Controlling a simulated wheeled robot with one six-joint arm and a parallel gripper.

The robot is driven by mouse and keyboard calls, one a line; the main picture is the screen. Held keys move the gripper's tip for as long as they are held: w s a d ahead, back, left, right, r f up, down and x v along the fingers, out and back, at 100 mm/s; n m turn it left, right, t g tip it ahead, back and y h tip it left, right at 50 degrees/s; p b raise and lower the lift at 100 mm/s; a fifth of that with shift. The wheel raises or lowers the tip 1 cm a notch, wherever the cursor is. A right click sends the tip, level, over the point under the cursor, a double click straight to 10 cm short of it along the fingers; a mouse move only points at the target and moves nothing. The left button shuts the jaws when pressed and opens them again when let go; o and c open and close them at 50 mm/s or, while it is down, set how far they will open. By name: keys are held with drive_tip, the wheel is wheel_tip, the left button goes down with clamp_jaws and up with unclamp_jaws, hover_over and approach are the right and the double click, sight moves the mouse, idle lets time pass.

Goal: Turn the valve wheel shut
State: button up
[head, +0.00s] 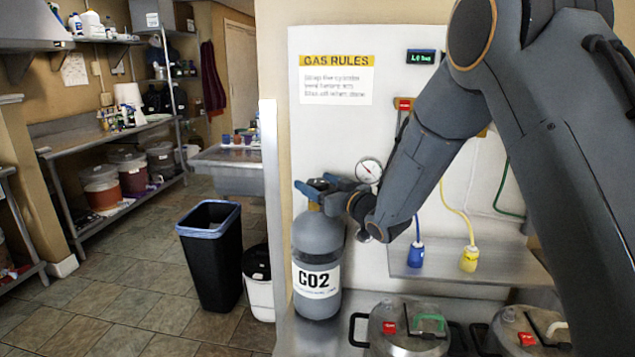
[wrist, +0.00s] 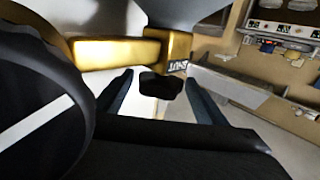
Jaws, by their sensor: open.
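The grey CO2 cylinder (head: 317,255) stands upright at the left of the metal bench in the head view. My gripper (head: 314,186) is at its top, with its blue fingers level with the valve. The valve wheel cannot be made out in the head view, where my gripper covers that spot. In the wrist view my gripper (wrist: 159,80) is open, with a small black part between or just beyond its fingers. A brass valve body (wrist: 115,53) with a small label lies just beyond. A large dark round part with a white stripe (wrist: 38,125) fills the left; I cannot tell whether it is the wheel.
A round pressure gauge (head: 369,170) is just right of my gripper. Blue (head: 416,254) and yellow (head: 468,259) hose fittings hang near a shelf. A black bin (head: 212,260) stands on the floor at left.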

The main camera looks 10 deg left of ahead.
drive_tip(key=shift+c, duration=0.5)
drive_tip(key=c, duration=1)
